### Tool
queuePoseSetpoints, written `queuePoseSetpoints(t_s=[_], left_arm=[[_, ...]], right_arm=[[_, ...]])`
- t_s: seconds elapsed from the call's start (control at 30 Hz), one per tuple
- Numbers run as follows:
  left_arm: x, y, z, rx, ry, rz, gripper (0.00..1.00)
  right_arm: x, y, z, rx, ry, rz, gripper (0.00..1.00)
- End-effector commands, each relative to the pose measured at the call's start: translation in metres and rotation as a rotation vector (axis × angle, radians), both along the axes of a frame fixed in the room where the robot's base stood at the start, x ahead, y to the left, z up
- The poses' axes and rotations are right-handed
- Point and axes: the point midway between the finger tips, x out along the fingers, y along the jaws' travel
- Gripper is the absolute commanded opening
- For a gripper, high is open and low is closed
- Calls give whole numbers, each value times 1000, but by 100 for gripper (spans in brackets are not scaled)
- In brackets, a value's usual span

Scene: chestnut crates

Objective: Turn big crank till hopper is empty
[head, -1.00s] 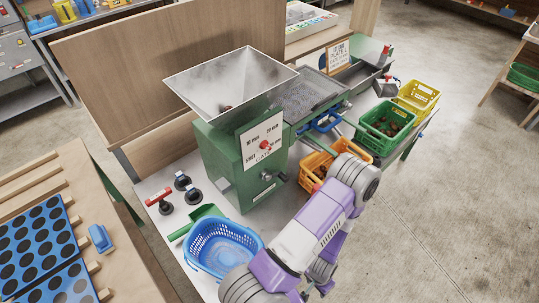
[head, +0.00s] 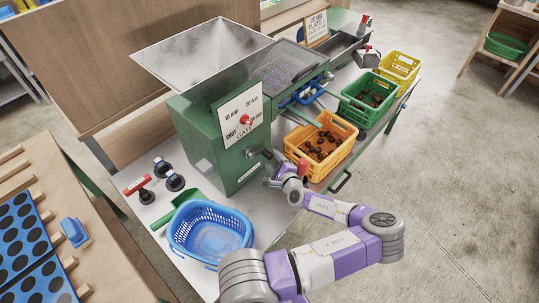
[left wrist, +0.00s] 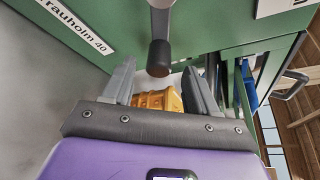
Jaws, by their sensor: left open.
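The green machine (head: 212,150) carries a grey sheet-metal hopper (head: 185,62) on top. I see bare sloping walls inside the hopper; its deepest part is not clear. The crank (head: 252,154) sticks out from the machine's front, below the gate plate (head: 241,121). In the left wrist view its metal arm ends in a dark handle (left wrist: 158,58). My left gripper (head: 269,181) is at the crank, open. In the left wrist view the handle is just ahead of the gap between the two fingers, not clasped. My right gripper is not in view.
An orange crate (head: 340,164) with chestnuts stands to the right of the crank. Green (head: 349,103) and yellow (head: 389,61) crates stand behind it. A blue basket (head: 183,245) and green scoop (head: 162,221) lie at the front left. A red piece (head: 303,168) is close to my wrist.

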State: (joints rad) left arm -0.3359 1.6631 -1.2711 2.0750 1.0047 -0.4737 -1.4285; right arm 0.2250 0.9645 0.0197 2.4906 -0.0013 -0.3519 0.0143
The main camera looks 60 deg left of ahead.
Motion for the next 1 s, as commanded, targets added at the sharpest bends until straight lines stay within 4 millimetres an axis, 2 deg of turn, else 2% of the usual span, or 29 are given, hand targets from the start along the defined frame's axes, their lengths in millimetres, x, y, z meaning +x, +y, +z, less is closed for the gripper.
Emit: queuePoseSetpoints(t_s=[0.2,0.4,0.77,0.87,1.0], left_arm=[[3,33,-8,-3,-4,5,58],[7,57,-14,-3,-2,2,58],[8,64,-15,-2,-2,1,58],[8,64,-15,-2,-2,1,46],[8,64,-15,-2,-2,1,24]], right_arm=[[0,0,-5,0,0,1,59],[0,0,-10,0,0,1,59],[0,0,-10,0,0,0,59],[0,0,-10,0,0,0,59],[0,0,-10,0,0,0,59]])
